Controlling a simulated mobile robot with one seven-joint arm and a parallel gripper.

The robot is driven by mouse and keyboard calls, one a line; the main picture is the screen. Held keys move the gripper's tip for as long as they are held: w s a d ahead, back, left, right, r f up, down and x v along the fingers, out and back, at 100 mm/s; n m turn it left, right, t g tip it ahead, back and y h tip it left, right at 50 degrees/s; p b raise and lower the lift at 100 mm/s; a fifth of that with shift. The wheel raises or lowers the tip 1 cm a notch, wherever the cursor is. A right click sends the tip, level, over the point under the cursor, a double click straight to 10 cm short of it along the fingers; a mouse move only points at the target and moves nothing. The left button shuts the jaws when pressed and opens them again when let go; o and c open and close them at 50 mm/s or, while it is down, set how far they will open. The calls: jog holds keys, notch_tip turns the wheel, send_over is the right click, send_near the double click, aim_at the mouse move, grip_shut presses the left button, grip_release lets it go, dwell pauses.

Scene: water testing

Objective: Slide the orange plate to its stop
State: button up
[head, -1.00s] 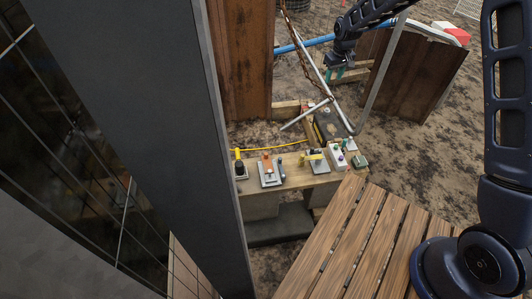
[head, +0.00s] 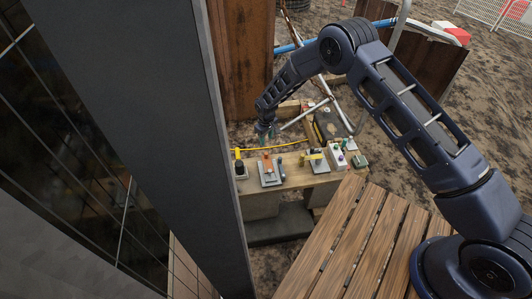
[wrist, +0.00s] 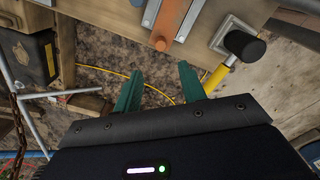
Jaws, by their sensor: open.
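The orange plate (head: 267,164) lies on a grey metal base (head: 272,181) on the wooden bench. In the wrist view the orange plate (wrist: 172,22) is a long strip at the top, with a round orange end near the bench edge. My gripper (head: 266,133) is above and just behind the bench, near the plate. In the wrist view my gripper (wrist: 158,82) has its two green fingers apart, with nothing between them but ground and a yellow cord. The fingertips are short of the plate and not touching it.
A black and yellow fitting (head: 240,167) stands left of the plate. Other small devices (head: 318,162) and a white box (head: 337,157) stand to the right on the bench (head: 300,181). Metal poles and a yellow cord (head: 285,145) lie behind. A slatted wooden table (head: 345,240) is in front.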

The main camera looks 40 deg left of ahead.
aim_at(266, 153)
notch_tip(266, 153, down, 11)
jog(key=shift+s, duration=0.1)
dwell(0.5)
jog(key=shift+c, duration=0.4)
